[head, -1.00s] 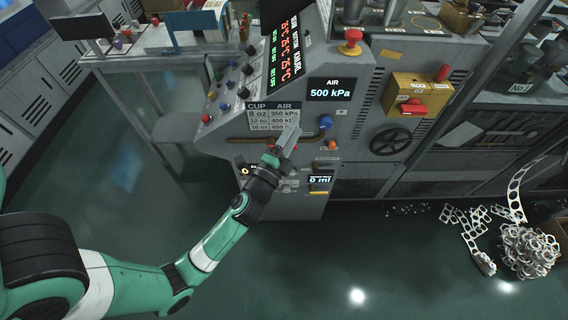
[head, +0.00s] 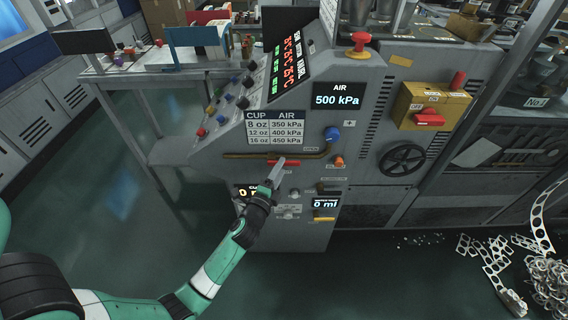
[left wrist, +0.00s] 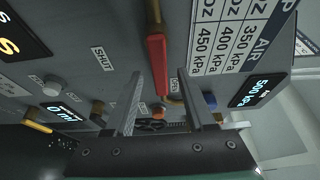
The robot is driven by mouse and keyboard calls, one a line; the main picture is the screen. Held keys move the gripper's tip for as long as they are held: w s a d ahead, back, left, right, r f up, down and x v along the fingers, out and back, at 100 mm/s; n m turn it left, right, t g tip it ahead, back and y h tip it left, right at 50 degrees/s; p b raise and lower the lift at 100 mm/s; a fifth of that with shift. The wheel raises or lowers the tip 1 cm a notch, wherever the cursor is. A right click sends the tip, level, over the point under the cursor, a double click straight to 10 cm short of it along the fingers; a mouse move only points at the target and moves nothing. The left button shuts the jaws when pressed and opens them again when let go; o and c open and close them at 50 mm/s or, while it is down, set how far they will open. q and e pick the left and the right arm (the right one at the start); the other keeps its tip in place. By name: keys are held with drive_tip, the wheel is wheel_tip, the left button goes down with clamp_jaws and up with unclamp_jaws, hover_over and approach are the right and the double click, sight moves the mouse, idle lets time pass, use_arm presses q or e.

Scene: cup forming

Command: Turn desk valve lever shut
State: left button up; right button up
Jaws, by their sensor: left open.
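The red valve lever (head: 290,163) lies along the brass pipe (head: 240,155) on the grey machine's front, below the cup and air chart. In the left wrist view the lever (left wrist: 157,62) reaches from the pipe toward the gap between my fingers, with a SHUT label (left wrist: 102,58) to its left. My left gripper (head: 278,164) is open at the lever and hides part of it in the head view. In the left wrist view its fingers (left wrist: 160,88) stand apart on either side of the lever's line; I cannot tell whether they touch it. My right gripper is not in view.
A blue knob (head: 331,134) and an orange knob (head: 338,161) sit right of the lever. A yellow handle (head: 323,219) is below the 0 ml display (head: 325,203). A black handwheel (head: 402,160) is farther right. Floor in front is clear except for scrap at right.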

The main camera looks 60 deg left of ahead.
use_arm(q)
drive_tip(key=x, duration=0.3)
drive_tip(key=shift+w+a, duration=0.2)
clamp_jaws()
idle(1.3)
